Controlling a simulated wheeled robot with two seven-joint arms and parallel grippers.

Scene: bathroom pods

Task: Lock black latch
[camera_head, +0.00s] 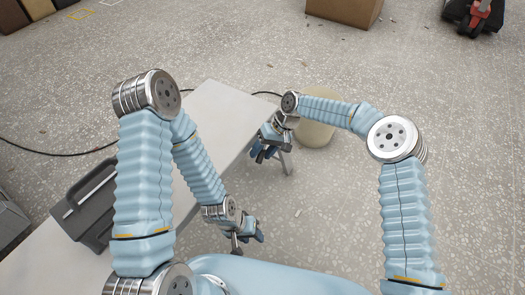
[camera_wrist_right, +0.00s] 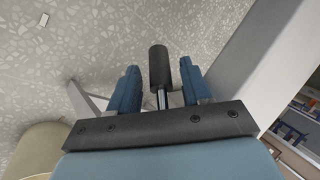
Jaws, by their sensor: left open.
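In the right wrist view, the black latch (camera_wrist_right: 158,66) shows as a dark cylindrical grip on a thin metal rod. It stands between the two blue fingers of my right gripper (camera_wrist_right: 160,85), with a visible gap on each side. The fingers are open; how deep the latch sits between them is hard to tell. In the head view my right gripper (camera_head: 266,150) is by the far right edge of the pale panel, and the latch cannot be made out there. My left gripper (camera_head: 249,237) is open and empty, lower down, beside the same edge.
The long pale panel (camera_head: 212,103) runs diagonally under my arms. A dark grey case-like object (camera_head: 88,198) is on its left part. A beige round object (camera_head: 318,130) stands behind my right gripper. Black cable lies on the speckled floor. A brown box (camera_head: 345,10) is far off.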

